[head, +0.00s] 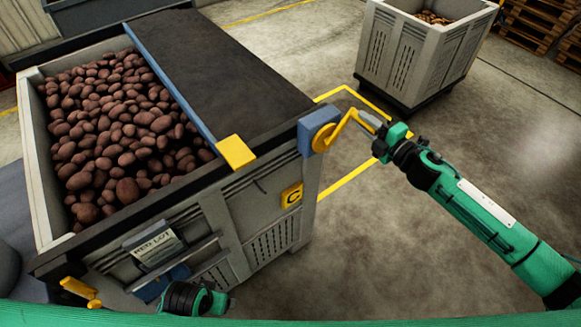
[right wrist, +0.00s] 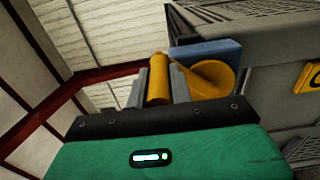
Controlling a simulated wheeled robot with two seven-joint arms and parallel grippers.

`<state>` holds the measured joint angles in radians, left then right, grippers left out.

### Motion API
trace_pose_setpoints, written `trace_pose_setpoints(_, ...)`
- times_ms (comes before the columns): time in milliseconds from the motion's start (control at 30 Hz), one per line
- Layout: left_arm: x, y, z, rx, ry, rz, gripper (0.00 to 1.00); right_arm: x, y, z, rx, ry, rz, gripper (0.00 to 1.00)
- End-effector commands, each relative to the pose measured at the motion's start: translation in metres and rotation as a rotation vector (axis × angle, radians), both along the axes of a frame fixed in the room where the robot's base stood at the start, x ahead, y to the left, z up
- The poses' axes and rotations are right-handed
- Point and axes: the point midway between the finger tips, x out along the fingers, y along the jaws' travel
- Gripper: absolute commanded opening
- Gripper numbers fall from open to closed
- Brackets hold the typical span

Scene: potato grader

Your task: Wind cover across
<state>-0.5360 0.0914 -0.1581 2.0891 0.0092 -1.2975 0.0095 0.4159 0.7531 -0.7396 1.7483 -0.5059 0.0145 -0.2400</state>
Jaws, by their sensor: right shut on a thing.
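A dark cover (head: 212,68) lies over the right part of a crate (head: 215,215) of potatoes (head: 122,125). Its blue leading bar (head: 170,83) runs front to back, with a yellow tab (head: 236,151) at the near end. The left part of the crate is uncovered. A yellow crank (head: 338,127) sits on a blue housing (head: 312,130) at the crate's near right corner. My right gripper (head: 372,121) is shut on the crank's handle, which stands between the fingers in the right wrist view (right wrist: 158,80). My left gripper (head: 208,302) is low in front of the crate; its fingers are unclear.
Another slatted crate (head: 400,55) stands at the back right, with wooden pallets (head: 535,25) beyond it. A label board (head: 157,247) and a yellow latch (head: 80,290) are on the near crate's front. The floor to the right is clear.

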Motion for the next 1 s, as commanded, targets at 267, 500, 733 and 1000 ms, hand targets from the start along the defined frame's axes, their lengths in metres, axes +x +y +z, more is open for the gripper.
trace_pose_setpoints(267, 0.000, 0.000, 0.027, 0.000, 0.000, 0.000, 0.77, -0.016, 0.020, 0.020, 0.004, 0.001, 0.004, 0.02)
trace_pose_setpoints(500, 0.000, 0.000, 0.032, 0.000, 0.000, 0.000, 0.77, -0.023, 0.030, 0.021, 0.002, 0.002, 0.001, 0.02)
trace_pose_setpoints(733, 0.000, 0.000, 0.046, 0.000, 0.000, 0.000, 0.77, -0.040, 0.050, 0.026, 0.003, 0.004, 0.003, 0.02)
trace_pose_setpoints(1000, 0.000, 0.000, 0.047, 0.000, 0.000, 0.000, 0.77, -0.044, 0.056, 0.024, 0.001, 0.002, 0.002, 0.02)
